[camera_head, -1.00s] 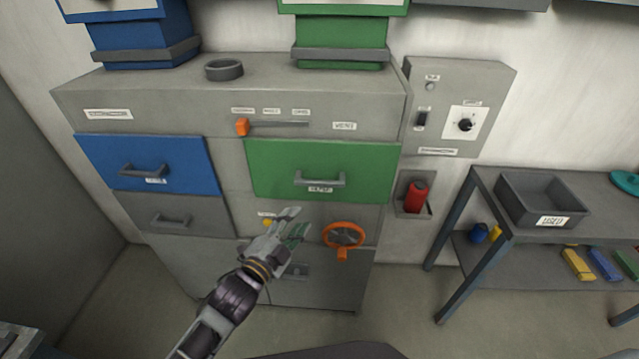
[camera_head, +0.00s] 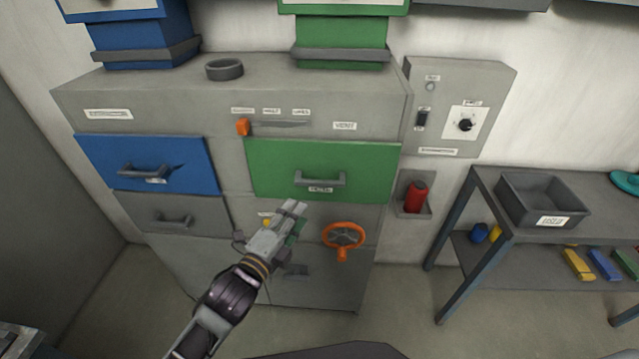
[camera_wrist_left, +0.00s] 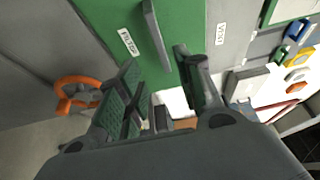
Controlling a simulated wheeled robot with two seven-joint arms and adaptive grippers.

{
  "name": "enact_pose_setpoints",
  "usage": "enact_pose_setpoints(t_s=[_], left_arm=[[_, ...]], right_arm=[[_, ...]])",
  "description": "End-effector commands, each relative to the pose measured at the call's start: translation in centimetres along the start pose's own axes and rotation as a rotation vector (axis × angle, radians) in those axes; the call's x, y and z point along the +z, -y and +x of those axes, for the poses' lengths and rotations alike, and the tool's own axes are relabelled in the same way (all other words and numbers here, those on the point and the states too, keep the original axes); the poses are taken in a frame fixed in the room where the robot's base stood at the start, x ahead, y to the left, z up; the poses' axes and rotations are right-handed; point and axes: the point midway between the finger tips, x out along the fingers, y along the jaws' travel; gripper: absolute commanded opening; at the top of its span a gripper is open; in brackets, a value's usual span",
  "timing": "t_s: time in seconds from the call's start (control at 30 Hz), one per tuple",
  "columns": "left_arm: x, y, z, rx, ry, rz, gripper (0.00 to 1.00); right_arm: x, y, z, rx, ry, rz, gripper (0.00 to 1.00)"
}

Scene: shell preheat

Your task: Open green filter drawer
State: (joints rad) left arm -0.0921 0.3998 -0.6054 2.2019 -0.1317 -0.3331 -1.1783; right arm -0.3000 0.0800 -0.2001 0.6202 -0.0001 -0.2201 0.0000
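The green filter drawer (camera_head: 324,168) is closed, its front flush with the grey cabinet. Its grey bar handle (camera_head: 320,180) sits in the middle of the front, above a small label. My left gripper (camera_head: 294,208) is just below and left of that handle, in front of the cabinet. In the left wrist view the green drawer front (camera_wrist_left: 188,22) and its handle (camera_wrist_left: 156,36) are ahead of the fingers. My left gripper (camera_wrist_left: 160,85) is open there, the fingers apart with nothing between them, and the handle lies beyond the fingertips. My right gripper does not show.
An orange handwheel (camera_head: 343,236) is right of my left gripper, below the green drawer. A closed blue drawer (camera_head: 190,165) is at left. An orange slider knob (camera_head: 243,127) is above. A table with a grey bin (camera_head: 512,205) stands at right.

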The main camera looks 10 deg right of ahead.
Motion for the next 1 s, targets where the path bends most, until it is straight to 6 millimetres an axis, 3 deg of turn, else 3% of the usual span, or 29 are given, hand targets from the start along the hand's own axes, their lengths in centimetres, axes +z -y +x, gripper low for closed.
enact_pose_setpoints(t_s=[0.47, 1.0], left_arm=[[0.0, 0.1, 1.4, -0.001, 0.001, -0.002, 0.36], [0.0, 0.1, 6.8, -0.001, 0.0, -0.004, 0.36]], right_arm=[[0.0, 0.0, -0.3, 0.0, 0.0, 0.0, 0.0], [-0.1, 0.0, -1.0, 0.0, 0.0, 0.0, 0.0]])
